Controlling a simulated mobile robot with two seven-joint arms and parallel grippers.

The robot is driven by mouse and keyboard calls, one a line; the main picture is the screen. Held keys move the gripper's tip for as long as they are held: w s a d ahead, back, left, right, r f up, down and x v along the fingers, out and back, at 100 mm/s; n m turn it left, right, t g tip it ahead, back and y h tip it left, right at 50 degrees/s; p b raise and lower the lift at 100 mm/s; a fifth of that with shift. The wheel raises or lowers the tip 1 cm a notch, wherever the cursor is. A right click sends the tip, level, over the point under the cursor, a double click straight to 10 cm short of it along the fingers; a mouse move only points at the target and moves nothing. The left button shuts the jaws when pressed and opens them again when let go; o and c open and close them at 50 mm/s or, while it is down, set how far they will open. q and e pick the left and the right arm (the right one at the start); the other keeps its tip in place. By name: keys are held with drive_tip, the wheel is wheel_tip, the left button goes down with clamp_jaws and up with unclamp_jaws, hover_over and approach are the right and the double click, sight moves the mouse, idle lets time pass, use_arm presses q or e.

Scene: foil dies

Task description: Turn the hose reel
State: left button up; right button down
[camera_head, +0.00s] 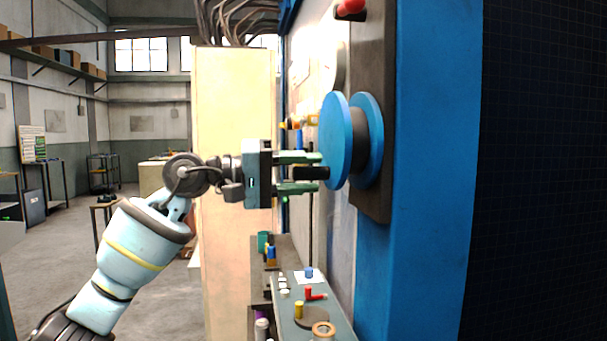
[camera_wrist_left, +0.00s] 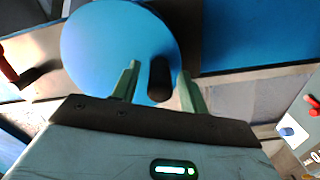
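The hose reel (camera_head: 336,140) has two blue discs on a dark hub and is mounted on a dark upright panel. Its black crank handle (camera_head: 312,173) sticks out to the left from the front disc. My left gripper (camera_head: 319,173) is open, with one green finger above the handle and one below it. In the left wrist view the blue disc (camera_wrist_left: 110,45) fills the upper middle. The handle (camera_wrist_left: 159,82) stands between the two fingers there, with a gap visible on each side. My right gripper is not in view.
A blue post (camera_head: 432,150) stands right of the panel (camera_head: 372,200). A red knob (camera_head: 350,8) sits above the reel. Below, a narrow bench (camera_head: 338,318) carries small coloured parts. A pale column (camera_head: 232,90) stands behind my left arm. Open floor lies to the left.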

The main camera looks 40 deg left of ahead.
use_arm(q)
drive_tip(key=b+v, duration=0.2)
drive_tip(key=v, duration=0.4)
drive_tip(key=shift+s+a+f, duration=0.1)
drive_tip(key=shift+s+a, duration=0.45)
drive_tip(key=shift+s, duration=0.2)
